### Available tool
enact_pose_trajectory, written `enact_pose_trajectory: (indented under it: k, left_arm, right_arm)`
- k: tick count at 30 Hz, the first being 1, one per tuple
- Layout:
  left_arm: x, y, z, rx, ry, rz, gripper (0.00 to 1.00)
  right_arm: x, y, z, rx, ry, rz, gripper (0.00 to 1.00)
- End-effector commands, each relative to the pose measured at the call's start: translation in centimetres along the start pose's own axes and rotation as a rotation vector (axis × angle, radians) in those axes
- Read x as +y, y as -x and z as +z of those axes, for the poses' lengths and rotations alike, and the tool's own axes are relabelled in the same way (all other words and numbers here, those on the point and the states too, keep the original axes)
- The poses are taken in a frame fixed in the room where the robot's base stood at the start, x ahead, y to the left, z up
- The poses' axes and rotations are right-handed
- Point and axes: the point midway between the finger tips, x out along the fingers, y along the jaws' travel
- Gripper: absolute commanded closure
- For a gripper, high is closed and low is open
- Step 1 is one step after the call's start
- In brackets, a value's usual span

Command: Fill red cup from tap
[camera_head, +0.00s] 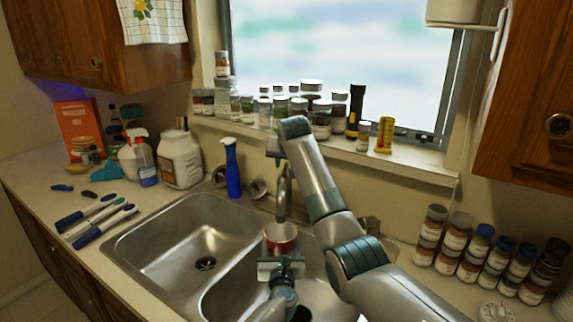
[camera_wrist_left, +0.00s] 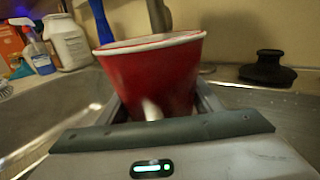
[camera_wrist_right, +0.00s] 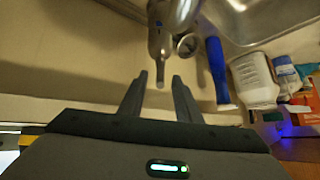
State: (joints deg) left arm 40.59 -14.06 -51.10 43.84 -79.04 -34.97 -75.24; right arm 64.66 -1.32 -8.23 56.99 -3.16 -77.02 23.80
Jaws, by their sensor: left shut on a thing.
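The red cup (camera_head: 281,240) with a white rim is upright, under the metal tap (camera_head: 283,190) at the sink's back. My left gripper (camera_head: 280,264) is shut on the cup; the left wrist view shows the cup (camera_wrist_left: 150,75) between its fingers. Whether water flows or stands in the cup I cannot tell. My right gripper (camera_head: 274,150) is above the tap, its fingers mostly hidden in the head view. In the right wrist view its fingers (camera_wrist_right: 160,78) are apart and empty, pointing at the tap (camera_wrist_right: 168,25). I cannot tell whether they touch it.
A blue spray bottle (camera_head: 232,170) stands left of the tap. The windowsill (camera_head: 400,168) holds jars and bottles. The left sink basin (camera_head: 170,240) is empty.

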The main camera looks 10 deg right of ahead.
Motion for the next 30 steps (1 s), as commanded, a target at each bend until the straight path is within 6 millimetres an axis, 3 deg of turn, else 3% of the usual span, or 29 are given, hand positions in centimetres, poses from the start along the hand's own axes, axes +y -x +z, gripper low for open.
enact_pose_trajectory:
  k: [12, 16, 17, 30]
  left_arm:
    - [-0.01, 0.0, 0.0, 0.0, 0.0, 0.0, 0.6]
    - [-0.01, 0.0, 0.0, 0.0, 0.0, 0.0, 0.6]
    - [-0.01, 0.0, 0.01, 0.0, 0.0, 0.0, 0.6]
    - [0.0, 0.0, 0.01, 0.0, 0.0, 0.0, 0.6]
  right_arm:
    - [0.02, -0.43, -0.01, 0.0, 0.0, 0.0, 0.69]
    - [0.03, -0.43, 0.0, 0.0, 0.0, 0.0, 0.98]
    - [0.03, -0.43, 0.0, 0.0, 0.0, 0.0, 1.0]
    - [-0.07, -0.51, -0.63, -0.045, 0.0, 0.009, 1.0]
